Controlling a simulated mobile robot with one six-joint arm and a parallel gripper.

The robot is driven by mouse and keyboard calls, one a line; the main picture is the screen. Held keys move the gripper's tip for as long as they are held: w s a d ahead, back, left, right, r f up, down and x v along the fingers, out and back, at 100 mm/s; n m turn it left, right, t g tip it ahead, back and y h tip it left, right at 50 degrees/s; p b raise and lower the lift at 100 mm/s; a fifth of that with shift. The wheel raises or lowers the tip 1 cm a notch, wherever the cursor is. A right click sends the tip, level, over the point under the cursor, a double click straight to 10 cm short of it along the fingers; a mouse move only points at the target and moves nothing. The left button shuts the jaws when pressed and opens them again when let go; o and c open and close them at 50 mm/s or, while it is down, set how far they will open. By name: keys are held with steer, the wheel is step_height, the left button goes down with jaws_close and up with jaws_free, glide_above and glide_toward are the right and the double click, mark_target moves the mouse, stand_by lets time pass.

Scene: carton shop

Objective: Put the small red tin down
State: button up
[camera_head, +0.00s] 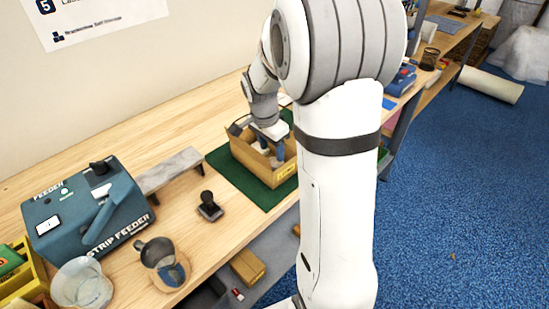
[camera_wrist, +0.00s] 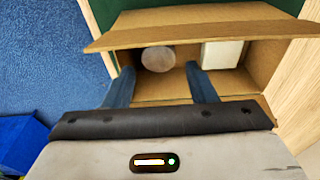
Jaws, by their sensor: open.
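An open cardboard carton (camera_head: 247,170) stands on a green mat (camera_head: 226,170) on the bench. My gripper (camera_head: 268,152) points down into it. In the wrist view the blue fingers of my gripper (camera_wrist: 160,72) are apart. A round, pale grey top (camera_wrist: 158,58) shows between and just beyond the fingertips, inside the carton (camera_wrist: 180,88). It may be the tin's lid; no red side shows, and I cannot tell whether the fingers touch it. A white block-shaped item (camera_wrist: 222,53) is beside it on the right, in the carton.
A carton flap (camera_wrist: 200,24) stretches across beyond the fingers. A teal strip feeder (camera_head: 90,212), a grey ledge (camera_head: 168,168), a black-knobbed stamp (camera_head: 209,206), a metal jug (camera_head: 160,258) and a clear bowl (camera_head: 80,284) are on the bench. Bare wood lies behind the carton.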

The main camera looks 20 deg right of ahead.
steer(key=s+a+r+n+t+y, duration=0.1)
steer(key=s+a+r+n, duration=0.55)
steer(key=s+r, duration=0.35)
steer(key=s+a+f+n+t, duration=0.1)
steer(key=s+a+n, duration=0.1)
steer(key=s+n, duration=0.5)
steer(key=s, duration=0.3)
steer(key=shift+s+f+y, duration=0.25)
steer(key=shift+f+y, duration=0.15)
steer(key=shift+c, duration=0.3)
